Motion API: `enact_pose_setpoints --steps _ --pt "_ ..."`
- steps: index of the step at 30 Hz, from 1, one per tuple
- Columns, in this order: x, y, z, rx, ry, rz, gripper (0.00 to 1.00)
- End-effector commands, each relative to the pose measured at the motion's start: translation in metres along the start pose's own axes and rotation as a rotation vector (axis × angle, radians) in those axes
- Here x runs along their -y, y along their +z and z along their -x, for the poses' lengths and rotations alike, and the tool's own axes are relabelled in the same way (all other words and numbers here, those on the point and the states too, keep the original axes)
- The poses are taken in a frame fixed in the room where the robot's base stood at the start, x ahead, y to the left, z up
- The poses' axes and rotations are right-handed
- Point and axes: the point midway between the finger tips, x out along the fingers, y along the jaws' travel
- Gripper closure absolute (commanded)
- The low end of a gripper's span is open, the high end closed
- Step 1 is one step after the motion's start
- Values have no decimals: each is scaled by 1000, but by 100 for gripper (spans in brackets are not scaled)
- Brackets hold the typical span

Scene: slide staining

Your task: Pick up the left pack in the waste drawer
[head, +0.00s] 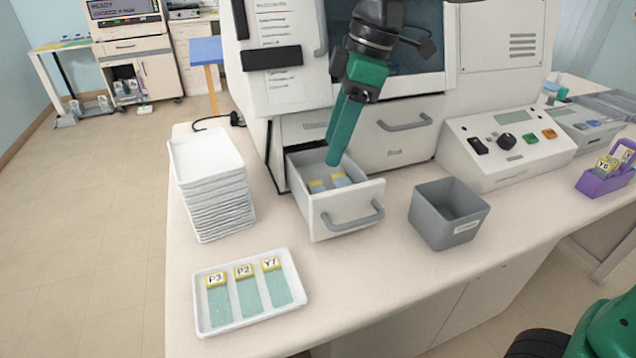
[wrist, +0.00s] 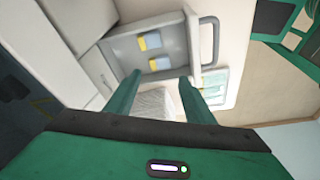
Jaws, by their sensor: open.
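The waste drawer (head: 350,208) is pulled out of the white machine. In it lie two small packs with yellow ends: the left pack (head: 316,187) and the right pack (head: 340,181). In the wrist view the left pack (wrist: 159,63) is the lower one and the right pack (wrist: 149,41) the upper one, in the drawer (wrist: 122,48). My gripper (head: 334,160) points down over the drawer, its fingers overlapping the back of it in the head view. In the wrist view my gripper (wrist: 160,80) is open, with nothing between its fingers. The fingers partly hide the drawer's inside.
A stack of white trays (head: 212,195) stands left of the drawer. A white tray (head: 250,318) with three labelled slides lies in front. A grey bin (head: 448,218) stands right of the drawer. A control box (head: 505,150) and a purple rack (head: 606,182) are farther right.

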Motion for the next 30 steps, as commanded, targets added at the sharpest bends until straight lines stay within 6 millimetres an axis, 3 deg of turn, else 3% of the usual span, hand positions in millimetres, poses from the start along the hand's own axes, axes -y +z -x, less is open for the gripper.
enact_pose_setpoints --steps 6,14,21,30 --pt "-2 6 -30 2 0 -11 51" --pt "-3 7 -47 2 3 -14 51" --pt "-2 5 -80 3 1 -13 51" --pt "-3 5 -91 1 5 -14 51"
